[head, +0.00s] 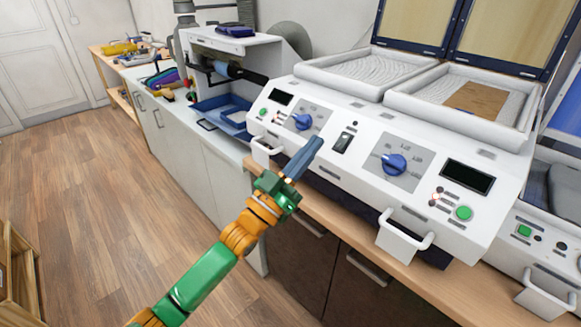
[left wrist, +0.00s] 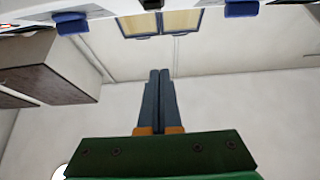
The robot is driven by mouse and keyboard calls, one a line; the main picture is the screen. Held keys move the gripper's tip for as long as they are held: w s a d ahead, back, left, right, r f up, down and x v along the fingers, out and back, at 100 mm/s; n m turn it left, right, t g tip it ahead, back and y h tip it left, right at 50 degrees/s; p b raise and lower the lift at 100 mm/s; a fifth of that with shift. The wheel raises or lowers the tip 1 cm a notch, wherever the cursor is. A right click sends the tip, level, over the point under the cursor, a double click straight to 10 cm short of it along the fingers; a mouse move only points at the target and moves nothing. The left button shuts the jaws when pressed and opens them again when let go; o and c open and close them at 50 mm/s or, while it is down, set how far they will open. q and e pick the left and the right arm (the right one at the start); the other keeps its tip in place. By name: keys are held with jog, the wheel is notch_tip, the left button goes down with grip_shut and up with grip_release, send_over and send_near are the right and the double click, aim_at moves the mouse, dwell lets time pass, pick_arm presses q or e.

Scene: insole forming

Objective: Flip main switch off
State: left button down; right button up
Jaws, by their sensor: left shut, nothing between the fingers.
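The white forming machine (head: 362,172) stands on the wooden counter. A black rocker switch (head: 343,142) sits in the middle of its sloped front panel, between two blue rotary knobs; I take it for the main switch. Its exact position is too small to tell. My left gripper (head: 317,144) is in front of the panel, just left of the switch in the head view. Its grey fingers are shut and empty; I cannot tell whether they touch the panel. In the left wrist view the closed fingers (left wrist: 157,72) point up the picture, and the switch does not show clearly. My right gripper is not in view.
The left knob (head: 303,121) and right knob (head: 394,164) stick out of the panel. White handles (head: 405,236) project from its lower front. Two trays (head: 468,98) lie on top under raised lids. Open floor (head: 100,200) is at left.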

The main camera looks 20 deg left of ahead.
pick_arm(q)
jog(key=b+v, duration=0.1)
jog(key=v, duration=0.3)
jog(key=shift+s+a+f, duration=0.1)
jog(key=shift+s+f, duration=0.05)
jog(key=shift+s, duration=0.05)
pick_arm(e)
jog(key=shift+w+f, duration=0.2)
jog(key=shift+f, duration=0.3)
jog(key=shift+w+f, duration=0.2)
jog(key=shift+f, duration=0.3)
pick_arm(q)
jog(key=shift+w, duration=0.1)
